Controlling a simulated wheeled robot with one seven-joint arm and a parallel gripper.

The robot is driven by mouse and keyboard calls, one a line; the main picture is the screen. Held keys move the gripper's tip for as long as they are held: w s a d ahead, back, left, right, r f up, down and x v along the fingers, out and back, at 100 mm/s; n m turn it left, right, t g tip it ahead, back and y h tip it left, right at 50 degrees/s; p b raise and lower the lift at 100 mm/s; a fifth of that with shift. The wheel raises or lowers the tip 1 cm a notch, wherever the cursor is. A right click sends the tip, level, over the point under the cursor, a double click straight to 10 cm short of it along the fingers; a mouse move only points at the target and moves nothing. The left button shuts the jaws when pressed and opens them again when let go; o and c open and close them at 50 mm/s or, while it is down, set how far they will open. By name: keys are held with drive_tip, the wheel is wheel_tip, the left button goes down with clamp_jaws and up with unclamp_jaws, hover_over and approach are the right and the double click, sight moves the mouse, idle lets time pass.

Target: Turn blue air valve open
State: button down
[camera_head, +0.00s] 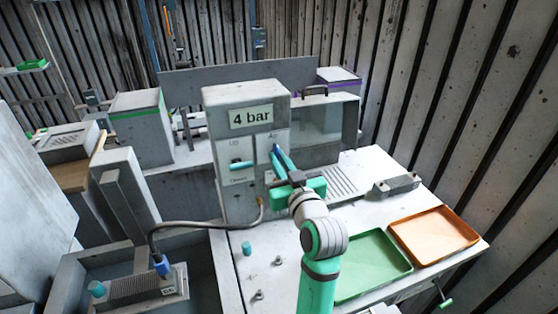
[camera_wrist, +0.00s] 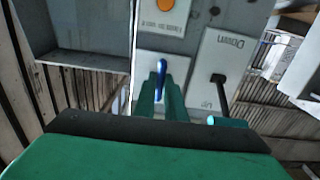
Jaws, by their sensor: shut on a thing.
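The blue air valve handle (camera_wrist: 162,80) shows as a slim blue lever on a light plate in the wrist view. The green fingers of my gripper (camera_wrist: 160,92) stand on either side of it and are shut on it. In the head view my gripper (camera_head: 280,160) reaches the right-hand panel on the front of the grey cabinet (camera_head: 220,110), below its "4 bar" sign (camera_head: 251,117). The fingers and wrist hide much of the handle and its plate there.
A teal-tipped lever (camera_head: 241,165) on an Up/Down plate sits just left of the valve; it also shows in the wrist view (camera_wrist: 228,121). A clear-fronted box (camera_head: 330,130) stands right of the cabinet. Green (camera_head: 374,288) and orange (camera_head: 434,256) trays lie on the bench.

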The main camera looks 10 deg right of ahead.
drive_tip(key=shift+d, duration=0.1)
drive_tip(key=c, duration=1.8)
unclamp_jaws()
drive_tip(key=shift+s, duration=0.1)
drive_tip(key=v, duration=1)
drive_tip(key=shift+s, duration=0.35)
drive_tip(key=shift+w, duration=0.1)
